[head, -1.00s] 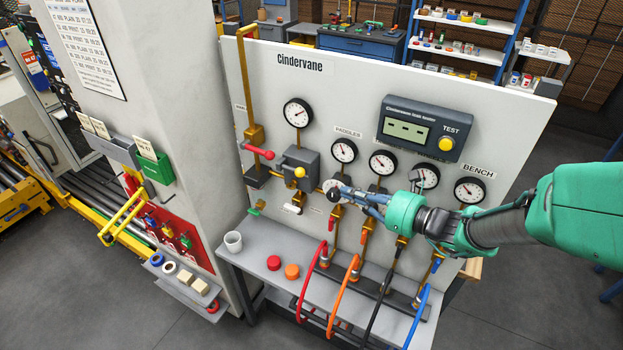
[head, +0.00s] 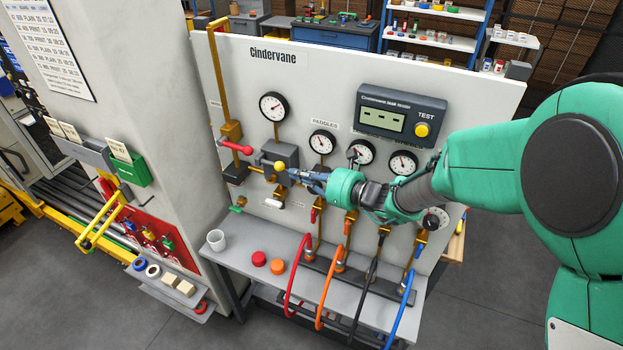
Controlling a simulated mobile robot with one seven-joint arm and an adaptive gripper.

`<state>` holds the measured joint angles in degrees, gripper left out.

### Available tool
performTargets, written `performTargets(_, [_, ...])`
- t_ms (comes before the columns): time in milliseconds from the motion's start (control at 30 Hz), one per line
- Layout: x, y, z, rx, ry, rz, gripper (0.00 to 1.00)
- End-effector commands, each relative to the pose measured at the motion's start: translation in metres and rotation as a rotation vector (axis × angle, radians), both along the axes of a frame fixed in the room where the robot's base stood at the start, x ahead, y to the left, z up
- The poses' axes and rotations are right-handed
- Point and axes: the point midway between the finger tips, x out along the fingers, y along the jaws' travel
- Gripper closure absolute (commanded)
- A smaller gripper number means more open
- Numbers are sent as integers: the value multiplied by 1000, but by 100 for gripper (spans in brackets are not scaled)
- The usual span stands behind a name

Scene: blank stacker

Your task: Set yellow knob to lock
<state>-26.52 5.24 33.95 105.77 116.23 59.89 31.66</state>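The yellow knob (head: 280,167) is a small ball on the front of a grey box (head: 284,153) on the Cindervane panel. My gripper (head: 291,172) reaches in from the right, its fingertips just right of the knob and slightly below it. I cannot tell whether they touch it. The fingers are small and seen side-on, so their opening is unclear. No lock mark by the knob is readable.
A red-handled lever (head: 236,147) is left of the box. Several gauges line the panel, with a tester (head: 402,116) carrying a yellow TEST button (head: 422,130). Below, a grey shelf (head: 249,273) holds a white cup (head: 216,240), red and orange caps, and several hoses.

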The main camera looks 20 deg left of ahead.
Motion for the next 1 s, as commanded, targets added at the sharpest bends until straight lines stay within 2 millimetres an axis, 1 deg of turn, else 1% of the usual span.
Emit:
performTargets(33, [1,7,-3,-1,2,2,100])
performTargets(100, [2,15,-3,-1,1,2,100])
performTargets(300, [6,28,-6,-1,0,0,100])
performTargets(800, [6,33,-6,0,-1,1,100])
performTargets(867, [6,38,-7,0,-2,2,100])
performTargets(1000, [6,58,-8,0,-2,2,100])
